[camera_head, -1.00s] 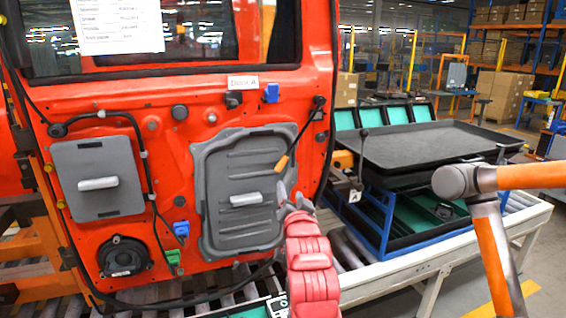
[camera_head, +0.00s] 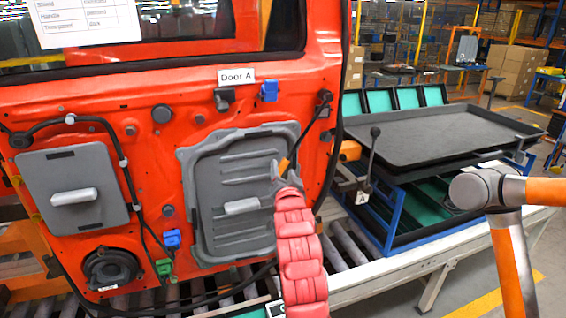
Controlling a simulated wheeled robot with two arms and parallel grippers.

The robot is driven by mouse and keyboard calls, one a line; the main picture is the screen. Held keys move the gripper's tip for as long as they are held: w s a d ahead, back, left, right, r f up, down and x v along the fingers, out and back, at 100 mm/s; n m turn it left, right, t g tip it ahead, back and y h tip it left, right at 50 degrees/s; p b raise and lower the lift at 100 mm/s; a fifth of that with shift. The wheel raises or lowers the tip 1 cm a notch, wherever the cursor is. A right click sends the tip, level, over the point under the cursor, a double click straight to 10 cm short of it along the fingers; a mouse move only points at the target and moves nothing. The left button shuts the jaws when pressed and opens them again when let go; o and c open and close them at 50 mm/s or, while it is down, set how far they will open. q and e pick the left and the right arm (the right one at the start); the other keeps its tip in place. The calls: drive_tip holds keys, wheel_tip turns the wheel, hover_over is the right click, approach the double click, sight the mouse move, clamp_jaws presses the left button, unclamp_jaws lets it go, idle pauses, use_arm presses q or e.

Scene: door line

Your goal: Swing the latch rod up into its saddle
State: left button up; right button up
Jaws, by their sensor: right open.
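The latch rod (camera_head: 307,127) is a thin black rod with an orange end (camera_head: 284,165). It hangs from a pivot (camera_head: 325,96) near the right edge of the red door and slants down to the left. My right gripper (camera_head: 277,171) is open at the rod's orange end, which it partly overlaps; I cannot tell whether they touch. My left gripper is out of view.
Behind my gripper is a grey panel (camera_head: 205,180) with a light handle (camera_head: 242,206). A black cable loops down the door's left part. Right of the door stand a black tray (camera_head: 440,140) on a blue frame and an upright lever (camera_head: 371,160) with an "A" tag.

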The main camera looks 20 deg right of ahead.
drive_tip(key=shift+w, duration=0.15)
drive_tip(key=shift+s+r, duration=0.15)
drive_tip(key=shift+s, duration=0.05)
drive_tip(key=shift+c, duration=0.4)
clamp_jaws()
idle(0.9)
